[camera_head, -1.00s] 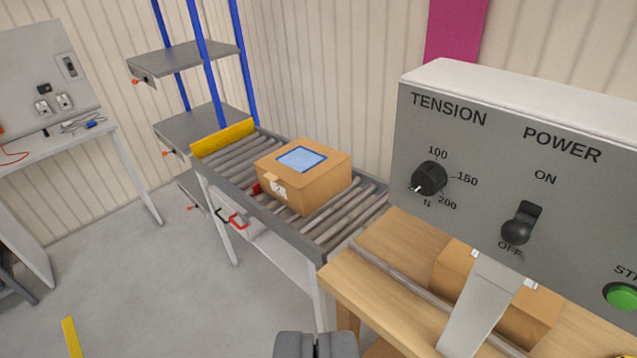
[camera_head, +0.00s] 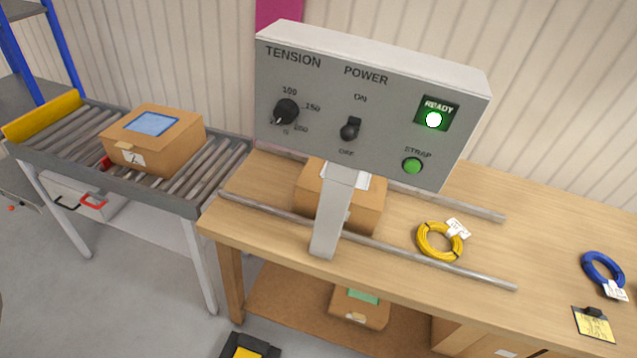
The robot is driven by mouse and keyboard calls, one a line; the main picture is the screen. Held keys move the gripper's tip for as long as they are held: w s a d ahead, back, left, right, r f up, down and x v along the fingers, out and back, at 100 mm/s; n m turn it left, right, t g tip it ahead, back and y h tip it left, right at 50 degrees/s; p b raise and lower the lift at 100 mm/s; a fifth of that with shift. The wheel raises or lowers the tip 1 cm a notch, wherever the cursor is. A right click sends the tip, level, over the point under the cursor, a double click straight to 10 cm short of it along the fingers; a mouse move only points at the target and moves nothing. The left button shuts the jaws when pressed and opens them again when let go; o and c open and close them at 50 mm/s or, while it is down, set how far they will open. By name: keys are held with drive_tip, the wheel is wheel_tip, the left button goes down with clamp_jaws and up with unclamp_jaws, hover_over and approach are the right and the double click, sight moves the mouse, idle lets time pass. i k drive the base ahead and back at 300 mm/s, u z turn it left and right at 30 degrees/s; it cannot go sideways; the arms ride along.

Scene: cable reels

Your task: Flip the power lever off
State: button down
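The power lever (camera_head: 349,132) is a small black lever with a round knob on the grey control panel (camera_head: 330,75). It sits under the POWER label, between ON above and OFF below. Its knob shows at the lower part of its dark slot; from this angle I cannot tell for sure which way it is set. The READY lamp (camera_head: 434,118) is lit, with a bright white spot on green. My gripper is not in view, so its distance from the lever does not show.
A tension dial (camera_head: 286,111) and a green STRAP button (camera_head: 412,166) flank the lever. The panel stands over a wooden bench (camera_head: 400,270) with a yellow cable coil (camera_head: 440,241) and a blue coil (camera_head: 602,268). A roller conveyor (camera_head: 60,145) with a carton (camera_head: 155,140) is left.

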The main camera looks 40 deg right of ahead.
sight(348, 133)
drive_tip(key=u, duration=0.1)
drive_tip(key=k, duration=1.45)
drive_tip(key=z, duration=0.95)
drive_tip(key=i, duration=0.5)
drive_tip(key=u, duration=0.05)
